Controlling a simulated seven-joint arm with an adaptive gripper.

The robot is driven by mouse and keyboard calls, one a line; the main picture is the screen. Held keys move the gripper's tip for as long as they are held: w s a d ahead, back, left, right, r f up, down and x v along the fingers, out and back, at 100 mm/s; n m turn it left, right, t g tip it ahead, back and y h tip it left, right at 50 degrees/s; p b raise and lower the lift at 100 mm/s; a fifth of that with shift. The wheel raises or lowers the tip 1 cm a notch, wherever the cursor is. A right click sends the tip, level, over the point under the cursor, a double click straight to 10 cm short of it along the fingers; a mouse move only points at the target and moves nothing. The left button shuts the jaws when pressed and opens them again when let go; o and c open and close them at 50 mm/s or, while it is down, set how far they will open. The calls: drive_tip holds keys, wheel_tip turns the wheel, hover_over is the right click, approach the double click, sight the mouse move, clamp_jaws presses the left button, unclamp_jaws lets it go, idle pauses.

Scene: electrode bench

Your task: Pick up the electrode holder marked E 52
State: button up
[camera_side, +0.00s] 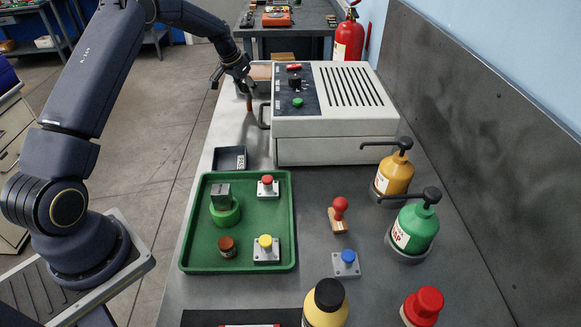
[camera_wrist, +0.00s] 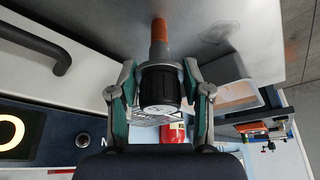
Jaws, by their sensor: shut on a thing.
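In the wrist view my gripper (camera_wrist: 158,82) has its two teal-padded fingers closed on either side of a black ribbed holder (camera_wrist: 159,88). A copper-orange rod (camera_wrist: 159,35) sticks out of the holder's far end. A white label with dark print (camera_wrist: 146,116) shows near the holder's close end; its marking is too small to read. In the side view my gripper (camera_side: 243,80) is at the back of the bench, left of the white machine. The orange rod (camera_side: 249,103) points down below it; the holder's body is mostly hidden there.
The white machine (camera_side: 334,124) with its front handle stands right of my gripper. A grey bin (camera_side: 262,86) is just behind. A dark box (camera_side: 230,159) and a green tray (camera_side: 195,218) with several small items are nearer. Pump bottles (camera_side: 396,172) stand at the right.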

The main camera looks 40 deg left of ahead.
drive_tip(key=c, duration=0.6)
drive_tip(key=shift+r, duration=0.1)
